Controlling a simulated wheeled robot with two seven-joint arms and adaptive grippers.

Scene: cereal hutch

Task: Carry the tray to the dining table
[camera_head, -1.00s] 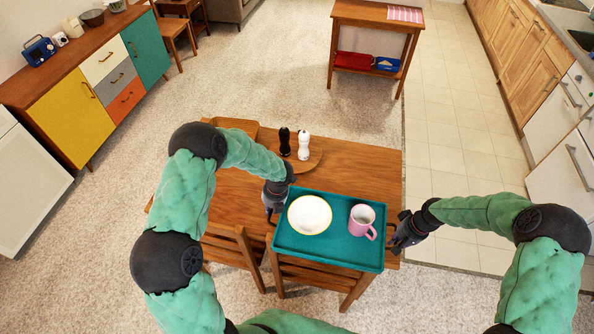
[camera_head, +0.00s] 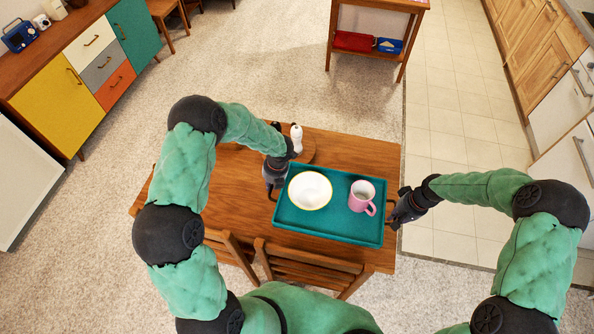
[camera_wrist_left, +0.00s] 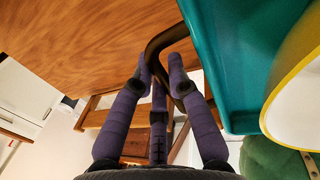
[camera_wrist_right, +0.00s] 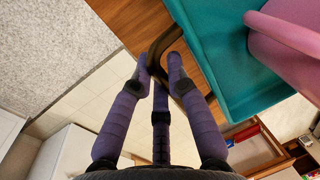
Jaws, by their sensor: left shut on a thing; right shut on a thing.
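The teal tray (camera_head: 324,231) is held level over the near right part of the wooden dining table (camera_head: 220,212); I cannot tell whether it touches the top. A white bowl with a yellow rim (camera_head: 310,190) and a pink mug (camera_head: 361,196) stand upright on it. My left gripper (camera_head: 272,190) is shut on the tray's left handle, a dark bar that shows in the left wrist view (camera_wrist_left: 160,42). My right gripper (camera_head: 395,218) is shut on the right handle, which shows in the right wrist view (camera_wrist_right: 165,45).
A white shaker (camera_head: 296,138) stands on a round board behind the tray; a black one is mostly hidden by my left arm. Wooden chairs (camera_head: 310,268) stand at the table's near side. A wooden cart (camera_head: 378,5) and a colourful sideboard (camera_head: 75,75) stand farther off.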

